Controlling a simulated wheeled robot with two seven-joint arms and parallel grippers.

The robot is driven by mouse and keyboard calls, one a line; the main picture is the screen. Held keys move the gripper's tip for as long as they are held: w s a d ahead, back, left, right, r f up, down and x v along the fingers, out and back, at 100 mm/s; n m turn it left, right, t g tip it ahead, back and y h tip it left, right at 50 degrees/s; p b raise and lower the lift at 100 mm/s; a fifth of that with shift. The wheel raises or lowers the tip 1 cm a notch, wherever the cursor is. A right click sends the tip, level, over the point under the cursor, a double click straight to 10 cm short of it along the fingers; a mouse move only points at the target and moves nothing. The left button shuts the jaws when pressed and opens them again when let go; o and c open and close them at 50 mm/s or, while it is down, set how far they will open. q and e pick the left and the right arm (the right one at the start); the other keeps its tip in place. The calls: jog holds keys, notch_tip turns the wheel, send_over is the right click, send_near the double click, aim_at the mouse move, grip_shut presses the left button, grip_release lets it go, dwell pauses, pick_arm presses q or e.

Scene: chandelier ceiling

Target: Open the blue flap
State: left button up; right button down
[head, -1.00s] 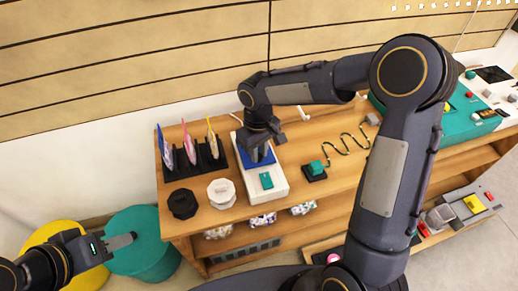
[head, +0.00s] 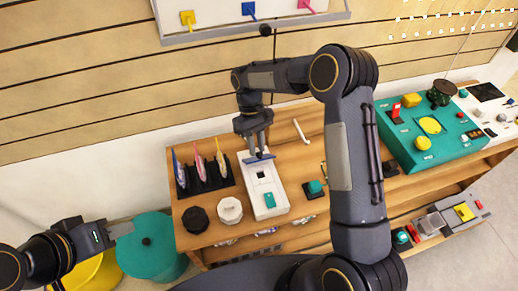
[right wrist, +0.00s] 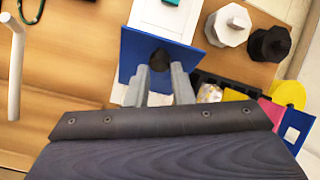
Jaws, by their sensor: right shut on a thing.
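The blue flap (head: 258,159) is on the white box (head: 277,211) on the wooden table. In the head view it shows nearly edge-on, standing up from the box's back part. The right wrist view shows its broad blue face (right wrist: 133,48) with a dark knob (right wrist: 159,57). My right gripper (head: 257,150) is shut on this knob, with its two fingers at either side in the right wrist view (right wrist: 160,75). The box top with a small dark square (head: 261,175) is uncovered. My left gripper (head: 122,229) is away at lower left, seen side-on, its jaws unclear.
A black rack with colored upright pieces (head: 205,176) stands left of the box. Black (head: 195,219) and white (head: 229,211) knobs sit in front of it. A teal block (head: 315,187) is to the right, and a teal panel (head: 432,135) further right.

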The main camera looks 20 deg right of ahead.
jog(key=shift+w+d, duration=0.1)
jog(key=shift+w, duration=1.15)
jog(key=c, duration=2.1)
grip_release()
jog(key=shift+w+f, duration=0.15)
jog(key=shift+w, duration=0.1)
jog(key=shift+c, duration=0.2)
jog(key=shift+o, duration=1.1)
jog(key=shift+d, duration=0.1)
jog(key=o, duration=0.6)
jog(key=shift+s, duration=0.1)
jog(key=shift+o, duration=0.2)
notch_tip(320, 180, up, 10)
jog(key=f, duration=0.1)
send_over(255, 160)
jog(key=s+a+r+b, duration=0.1)
jog(key=s+r, duration=0.3)
jog(key=s, duration=0.4)
jog(key=shift+a, duration=0.5)
